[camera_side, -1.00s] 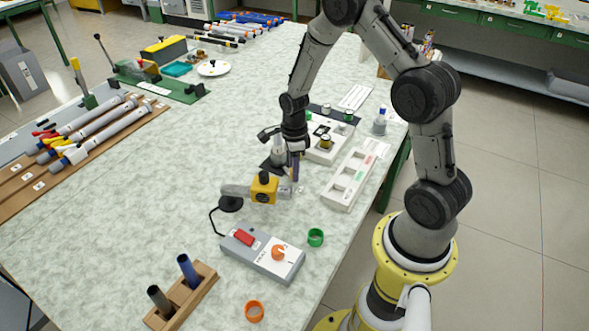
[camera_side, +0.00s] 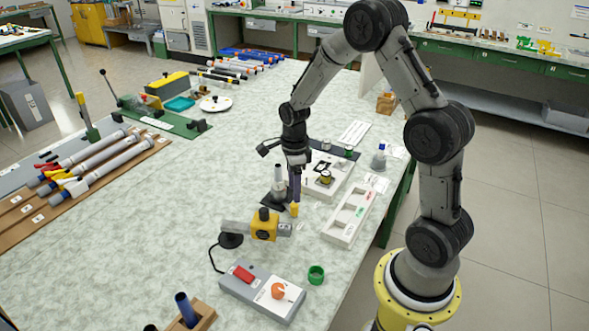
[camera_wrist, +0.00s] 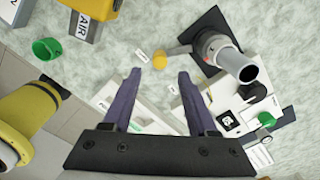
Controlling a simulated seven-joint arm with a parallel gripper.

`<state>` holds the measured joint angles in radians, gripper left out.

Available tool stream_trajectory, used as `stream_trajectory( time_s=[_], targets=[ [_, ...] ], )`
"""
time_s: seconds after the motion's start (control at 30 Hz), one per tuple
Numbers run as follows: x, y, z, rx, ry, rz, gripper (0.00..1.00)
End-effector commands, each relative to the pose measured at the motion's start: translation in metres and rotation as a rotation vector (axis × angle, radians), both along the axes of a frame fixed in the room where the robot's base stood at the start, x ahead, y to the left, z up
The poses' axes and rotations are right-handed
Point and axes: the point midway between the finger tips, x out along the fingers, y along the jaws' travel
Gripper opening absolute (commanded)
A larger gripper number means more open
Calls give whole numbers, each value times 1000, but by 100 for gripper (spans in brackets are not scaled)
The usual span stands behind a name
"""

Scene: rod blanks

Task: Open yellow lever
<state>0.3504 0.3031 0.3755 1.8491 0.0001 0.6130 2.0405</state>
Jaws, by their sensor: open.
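The yellow lever's round knob (camera_side: 294,210) (camera_wrist: 159,61) sits at the end of a short arm. The arm joins a grey upright fixture (camera_wrist: 215,45) with a pipe-like top on a black plate; the fixture also shows in the side view (camera_side: 279,182). My gripper (camera_wrist: 158,76) points down with its two purple fingers apart and nothing held. In the wrist view the knob appears between and just beyond the fingertips. In the side view my gripper (camera_side: 295,190) is right above the knob. I cannot tell whether a finger touches it.
A yellow block (camera_side: 264,224) stands just in front, with a grey switch box (camera_side: 262,290) and a green ring (camera_side: 316,274) nearer. A white tray (camera_side: 349,215) lies to the right. Pipes with coloured levers (camera_side: 90,170) lie at far left. The table's middle left is clear.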

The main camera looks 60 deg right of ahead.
Motion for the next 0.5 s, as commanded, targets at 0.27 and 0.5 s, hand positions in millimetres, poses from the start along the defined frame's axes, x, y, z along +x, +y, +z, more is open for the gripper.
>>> stream_trajectory(
  time_s=[0.27, 0.5],
  targets=[
    [1, 0, 52, -2, -4, 0, 58],
    [0, 0, 68, 0, 0, 0, 58]
  ],
)
